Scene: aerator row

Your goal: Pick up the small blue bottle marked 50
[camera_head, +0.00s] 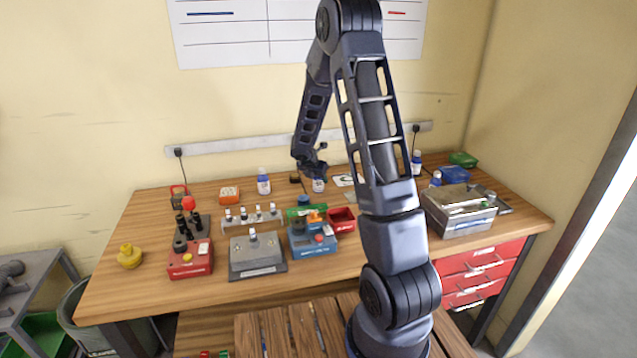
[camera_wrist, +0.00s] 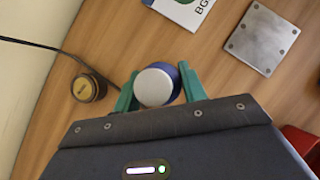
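A small bottle with a round white top and blue around it (camera_wrist: 155,86) stands between the two green fingers of my gripper (camera_wrist: 158,88) in the wrist view. The fingers lie close along both its sides; whether they press on it I cannot tell. In the head view my gripper (camera_head: 316,174) is low over the back middle of the table, with a small white and blue bottle (camera_head: 319,187) just under it. No mark 50 can be read on it. Other blue and white bottles stand left of it (camera_head: 264,185) and at the right (camera_head: 436,179).
A black and brass knob-like piece (camera_wrist: 87,88) with a cable stands left of the bottle. A printed card (camera_wrist: 190,8) and a grey metal plate (camera_wrist: 262,38) lie behind it and to the right. A red bin (camera_head: 342,220) and blue device (camera_head: 312,242) stand in front.

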